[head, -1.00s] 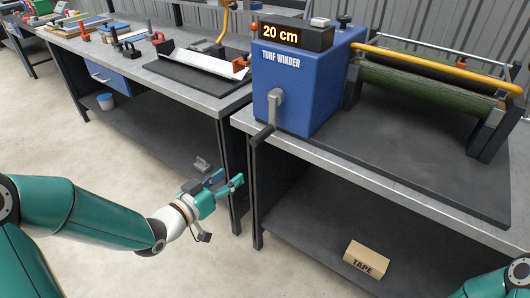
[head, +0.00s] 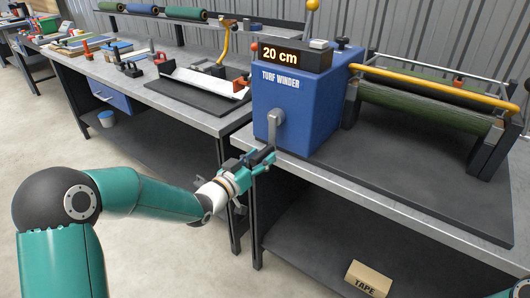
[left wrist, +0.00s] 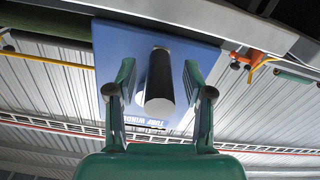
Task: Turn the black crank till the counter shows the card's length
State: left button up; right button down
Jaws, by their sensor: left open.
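The blue turf winder (head: 300,105) stands on the near bench, and its counter (head: 281,55) reads 20 cm. Its crank (head: 276,131) has a grey arm hanging down from the hub, with a black handle (left wrist: 162,85) at its lower end. My left gripper (head: 262,160) is open at the handle, which mostly hides behind it in the head view. In the left wrist view the handle's round end lies between my two green fingers (left wrist: 158,80), with gaps visible on both sides. My right gripper is out of view. I see no readable length card.
A green roll (head: 425,112) sits in the winder's frame under a yellow bar (head: 435,82). A box marked TAPE (head: 369,279) lies on the lower shelf. The left bench (head: 200,107) holds a tray and tools.

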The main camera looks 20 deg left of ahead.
pick_arm(q)
jog(key=shift+x, duration=1.15)
grip_shut()
